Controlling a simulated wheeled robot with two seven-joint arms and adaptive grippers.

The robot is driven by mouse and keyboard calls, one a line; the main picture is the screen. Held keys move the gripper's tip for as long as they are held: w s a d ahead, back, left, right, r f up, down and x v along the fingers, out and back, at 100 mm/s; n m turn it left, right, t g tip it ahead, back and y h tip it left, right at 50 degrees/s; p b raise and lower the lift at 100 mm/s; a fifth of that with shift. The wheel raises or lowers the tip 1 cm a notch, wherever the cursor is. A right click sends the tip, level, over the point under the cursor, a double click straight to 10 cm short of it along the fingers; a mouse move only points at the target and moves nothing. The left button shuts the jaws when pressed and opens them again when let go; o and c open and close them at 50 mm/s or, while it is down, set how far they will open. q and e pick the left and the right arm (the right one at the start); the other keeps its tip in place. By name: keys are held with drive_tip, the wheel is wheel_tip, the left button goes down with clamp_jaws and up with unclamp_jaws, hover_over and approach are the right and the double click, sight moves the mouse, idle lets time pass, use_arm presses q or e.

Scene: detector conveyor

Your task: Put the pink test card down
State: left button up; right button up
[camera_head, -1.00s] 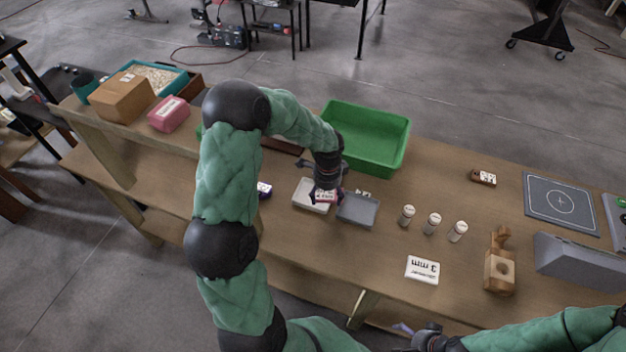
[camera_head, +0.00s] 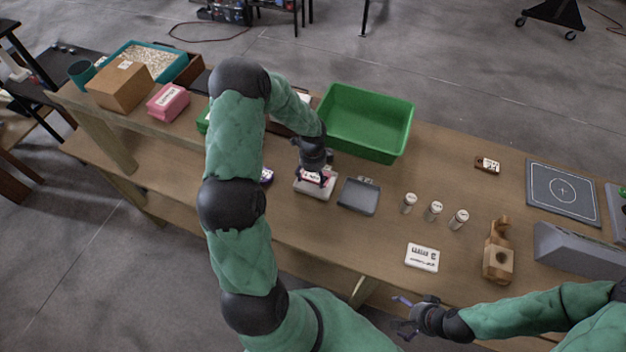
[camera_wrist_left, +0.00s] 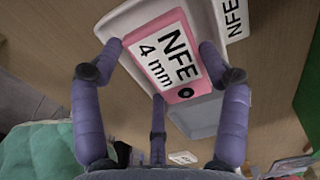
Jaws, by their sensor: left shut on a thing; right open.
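The pink test card (camera_wrist_left: 165,55) has a white label reading "NFE 4 mm". My left gripper (camera_head: 314,177) is shut on it; its purple fingers are at the card's edges in the left wrist view. The card is over the white tray (camera_head: 318,193), which also shows behind it in the left wrist view (camera_wrist_left: 118,22). I cannot tell whether the card touches the tray. The grey tray (camera_head: 358,196) is just to the right and looks empty. My right gripper (camera_head: 408,318) is open and empty near the front edge.
A green bin (camera_head: 366,122) stands behind the trays. Several small vials, including one (camera_head: 409,203), stand to the right. A white card (camera_head: 422,257) and a wooden fixture (camera_head: 498,255) are nearer the front.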

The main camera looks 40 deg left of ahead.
sight(313, 177)
use_arm(q)
wheel_tip(313, 177, down, 3)
drive_tip(key=shift+r, duration=0.2)
drive_tip(key=shift+f, duration=0.15)
drive_tip(key=shift+f+b, duration=0.15)
drive_tip(key=shift+b, duration=0.15)
drive_tip(key=o, duration=0.9)
